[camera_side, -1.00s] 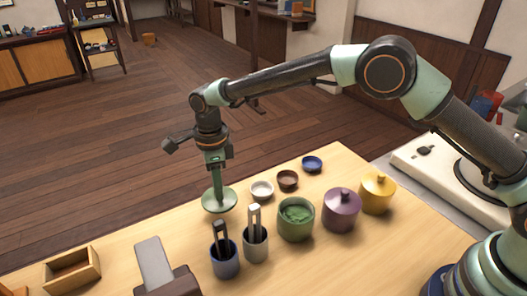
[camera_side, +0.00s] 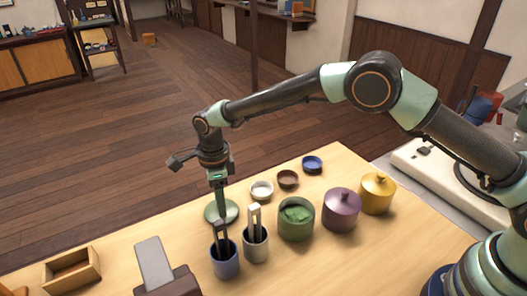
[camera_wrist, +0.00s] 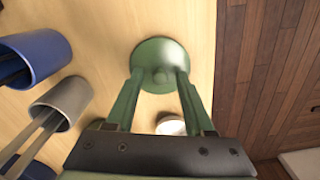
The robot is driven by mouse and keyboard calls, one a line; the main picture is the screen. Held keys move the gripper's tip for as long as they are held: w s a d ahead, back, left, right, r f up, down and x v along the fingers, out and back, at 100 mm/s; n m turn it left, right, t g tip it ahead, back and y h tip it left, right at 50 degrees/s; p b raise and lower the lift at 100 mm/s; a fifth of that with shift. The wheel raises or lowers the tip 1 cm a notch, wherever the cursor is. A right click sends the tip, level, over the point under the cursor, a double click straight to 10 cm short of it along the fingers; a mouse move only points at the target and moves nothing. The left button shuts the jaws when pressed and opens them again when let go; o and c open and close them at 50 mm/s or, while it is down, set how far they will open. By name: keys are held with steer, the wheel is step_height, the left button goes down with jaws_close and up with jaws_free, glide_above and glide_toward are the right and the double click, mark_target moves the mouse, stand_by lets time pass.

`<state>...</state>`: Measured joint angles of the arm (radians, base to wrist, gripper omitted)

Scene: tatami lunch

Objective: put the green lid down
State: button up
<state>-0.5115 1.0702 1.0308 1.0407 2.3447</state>
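The green lid (camera_side: 213,213) is a round disc lying flat on the wooden table, left of the small white bowl and behind the utensil cups. In the wrist view the lid (camera_wrist: 158,52) shows with its small knob facing up. My gripper (camera_wrist: 160,76) is right over the lid, its fingers spread on either side of the knob with a gap at each side. In the side view my gripper (camera_side: 221,205) points straight down at the lid. The green pot (camera_side: 296,230) stands uncovered with green contents.
A blue cup (camera_side: 225,262) and a grey cup (camera_side: 256,248) with utensils stand close in front of the lid. Small white (camera_side: 262,191), brown (camera_side: 288,179) and blue (camera_side: 312,164) bowls, plus purple (camera_side: 341,213) and yellow (camera_side: 377,196) lidded pots, stand to the right. The left table area is clearer.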

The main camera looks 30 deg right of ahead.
steer(key=shift+r, duration=0.15)
steer(key=s+d+r+n+t, duration=0.15)
steer(key=d+r, duration=0.25)
steer(key=r, duration=0.6)
steer(key=d+r+n, duration=0.3)
steer(key=r, duration=0.7)
steer(key=s+d+r+n, duration=0.4)
steer(key=d+n, duration=0.1)
steer(key=d, duration=0.3)
steer(key=s+d+f+n+t, duration=0.1)
steer(key=s+d+n+t, duration=0.3)
steer(key=s+d+n, duration=0.7)
steer(key=s+d, duration=0.1)
steer(key=s, duration=0.2)
steer(key=shift+f, duration=0.2)
steer(key=shift+n, duration=0.25)
